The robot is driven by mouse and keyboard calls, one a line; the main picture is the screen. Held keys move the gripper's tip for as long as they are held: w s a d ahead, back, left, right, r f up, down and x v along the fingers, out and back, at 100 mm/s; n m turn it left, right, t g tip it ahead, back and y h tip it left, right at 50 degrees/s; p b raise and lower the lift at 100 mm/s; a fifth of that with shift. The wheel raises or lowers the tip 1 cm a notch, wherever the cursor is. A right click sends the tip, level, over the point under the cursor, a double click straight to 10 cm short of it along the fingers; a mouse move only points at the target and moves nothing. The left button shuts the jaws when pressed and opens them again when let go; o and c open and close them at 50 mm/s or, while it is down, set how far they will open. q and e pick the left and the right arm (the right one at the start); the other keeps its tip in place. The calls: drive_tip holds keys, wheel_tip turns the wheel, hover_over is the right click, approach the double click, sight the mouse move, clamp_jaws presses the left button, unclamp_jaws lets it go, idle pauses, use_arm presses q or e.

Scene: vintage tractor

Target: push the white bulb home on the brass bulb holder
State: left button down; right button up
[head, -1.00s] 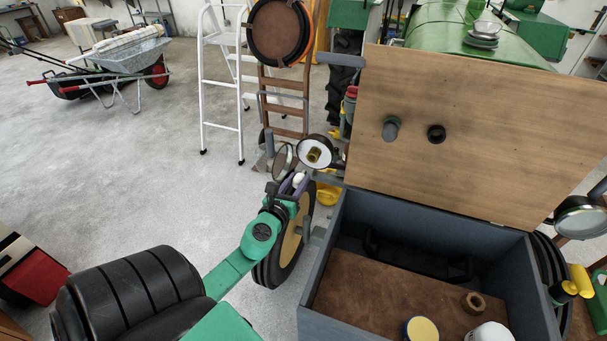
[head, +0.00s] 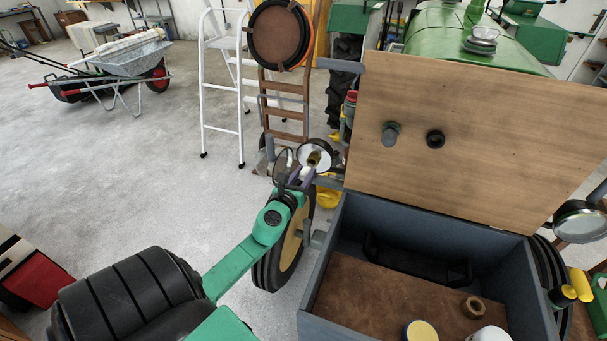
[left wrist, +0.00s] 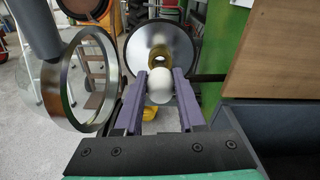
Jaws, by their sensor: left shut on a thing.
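The brass bulb holder (head: 313,158) sits in the middle of a round, shiny lamp bowl (head: 326,150). In the left wrist view the brass holder (left wrist: 152,58) shows just beyond the white bulb (left wrist: 160,87). My left gripper (left wrist: 160,78) is shut on the bulb, with a purple finger on each side. In the head view the left gripper (head: 301,178) is just in front of and below the holder. The bulb partly covers the holder in the wrist view, so I cannot tell whether they touch. My right gripper is not in view.
A metal lamp ring (left wrist: 70,85) stands open close left of my left gripper. A white stepladder (head: 222,90) stands behind on the left.

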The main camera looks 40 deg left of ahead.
use_arm(q)
drive_tip(key=shift+w+a, duration=0.1)
drive_tip(key=shift+w, duration=0.25)
drive_tip(key=shift+x, duration=0.95)
drive_tip(key=shift+c, duration=2.1)
unclamp_jaws()
drive_tip(key=shift+r, duration=0.1)
drive_tip(key=shift+s, duration=0.35)
drive_tip(key=b+v, duration=0.2)
drive_tip(key=v, duration=1.1)
drive_tip(key=shift+s+d, duration=0.25)
drive_tip(key=shift+s, duration=0.1)
